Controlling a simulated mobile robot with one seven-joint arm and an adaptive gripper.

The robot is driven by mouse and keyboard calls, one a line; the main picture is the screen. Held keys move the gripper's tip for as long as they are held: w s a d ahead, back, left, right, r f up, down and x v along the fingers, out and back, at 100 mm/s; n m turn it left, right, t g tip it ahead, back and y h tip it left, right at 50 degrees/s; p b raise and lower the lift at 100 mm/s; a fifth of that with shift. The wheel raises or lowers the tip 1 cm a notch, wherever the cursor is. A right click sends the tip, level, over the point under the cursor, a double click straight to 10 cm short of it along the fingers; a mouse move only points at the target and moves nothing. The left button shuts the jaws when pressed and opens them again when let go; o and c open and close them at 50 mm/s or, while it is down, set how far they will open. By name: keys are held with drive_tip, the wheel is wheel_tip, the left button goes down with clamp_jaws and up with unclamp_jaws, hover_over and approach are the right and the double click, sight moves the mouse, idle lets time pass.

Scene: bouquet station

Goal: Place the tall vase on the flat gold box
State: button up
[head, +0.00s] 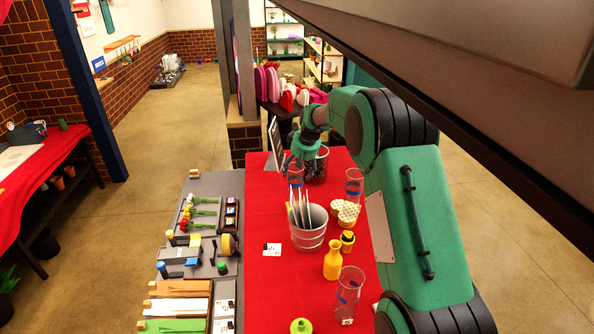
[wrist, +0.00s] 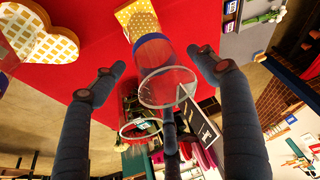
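A clear tall vase (wrist: 166,62) with a blue band sits between the spread fingers of my gripper (wrist: 158,62) in the wrist view, with a gap on each side. Its lower end overlaps a dotted gold box (wrist: 138,16). It looks upright over the box, but the contact is not clear. In the head view, a blue-banded clear vase (head: 295,176) shows just below my gripper (head: 305,158). The bucket and sticks hide what is under it.
A metal bucket (head: 309,236) with sticks stands in front. Other clear vases (head: 354,185) (head: 348,293), a yellow vase (head: 333,262) and a heart-shaped checked box (wrist: 38,35) stand nearby. A black sign (wrist: 200,122) and a wire basket (head: 319,166) are close to my gripper.

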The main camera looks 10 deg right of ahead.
drive_tip(key=shift+r, duration=0.1)
drive_tip(key=v, duration=1.2)
drive_tip(key=shift+p, duration=0.35)
drive_tip(key=shift+s, duration=0.1)
idle(0.5)
drive_tip(key=s+d+r+m, duration=0.1)
drive_tip(key=s+r, duration=0.4)
drive_tip(key=s, duration=0.5)
drive_tip(key=s+r, duration=0.5)
drive_tip(key=s, duration=0.4)
drive_tip(key=s+d+r+m, duration=0.1)
drive_tip(key=s+r, duration=0.4)
drive_tip(key=s, duration=0.5)
drive_tip(key=s+d+f+m, duration=0.1)
drive_tip(key=s+f, duration=0.2)
drive_tip(key=s, duration=1.3)
drive_tip(key=s+d+f+m+t+h, duration=0.1)
drive_tip(key=s+f, duration=0.2)
drive_tip(key=s, duration=1.3)
drive_tip(key=shift+f+h, duration=0.3)
